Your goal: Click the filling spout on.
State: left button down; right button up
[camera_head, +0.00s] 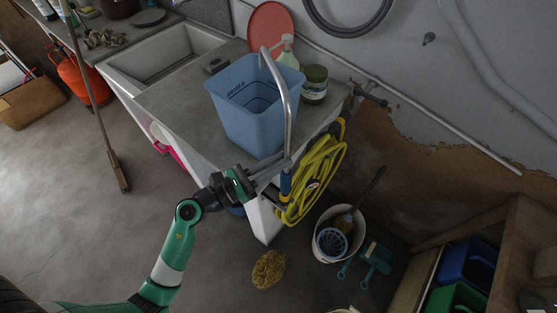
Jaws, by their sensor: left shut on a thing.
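A curved metal spout (292,105) shows in the head view as a bent grey tube, its lower end near my gripper and its upper end hooked in front of and above a blue bucket. My left gripper (278,165) is shut on the spout's lower end, off the front of the counter. A wall tap (368,95) with a metal pipe is at the right end of the counter, apart from the spout. My right gripper is not in view.
The blue bucket (250,118) stands on the grey counter (178,112). A green-lidded jar (314,84) and a pump bottle (288,54) stand behind it. A coiled yellow hose (318,172) hangs at the counter's end. A white bucket (328,250) stands on the floor.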

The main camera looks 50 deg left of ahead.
pick_arm(q)
jog(key=shift+f, duration=0.1)
dwell(0.3)
jog(key=shift+f+b, duration=0.3)
jog(key=shift+b, duration=0.1)
jog(key=shift+f+b, duration=0.7)
jog(key=shift+f, duration=0.15)
jog(key=c, duration=0.7)
grip_release()
jog(key=shift+c, duration=0.2)
jog(key=shift+s, duration=0.1)
jog(key=v, duration=1.1)
jog(key=shift+s+b, duration=0.25)
jog(key=shift+b, duration=0.1)
